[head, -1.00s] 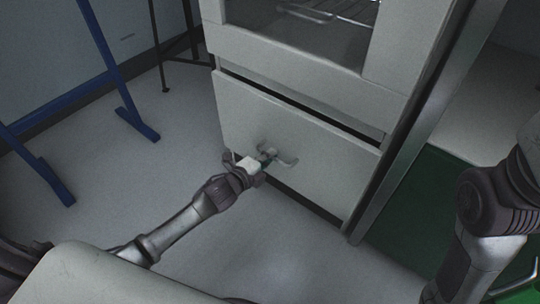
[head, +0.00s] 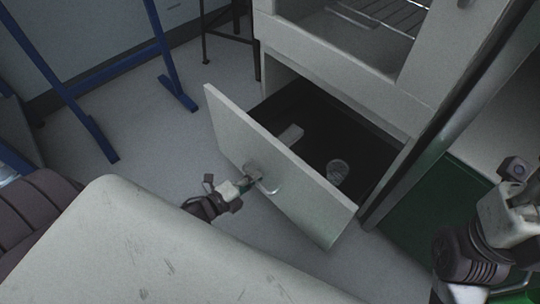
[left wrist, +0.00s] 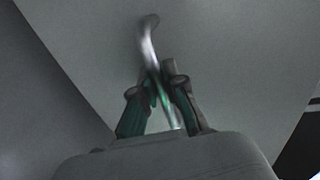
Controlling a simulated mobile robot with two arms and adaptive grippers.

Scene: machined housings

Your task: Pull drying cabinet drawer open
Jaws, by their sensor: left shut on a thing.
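The drying cabinet (head: 330,53) is a pale grey unit. Its lower drawer (head: 240,137) stands well open, with a dark interior that shows. My left gripper (head: 254,178) is at the drawer front, shut on the curved metal handle (head: 272,189). The left wrist view shows the handle (left wrist: 149,45) rising between the green-padded fingers of the left gripper (left wrist: 161,95), against the plain drawer front (left wrist: 235,50). My right arm is at the right edge of the head view; whether its gripper is open or shut does not show.
Inside the drawer lie a small round clear container (head: 337,172) and a pale block-like item (head: 291,134). A blue frame (head: 166,50) and a dark stand (head: 204,35) are at the left. Light floor is free left of the drawer.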

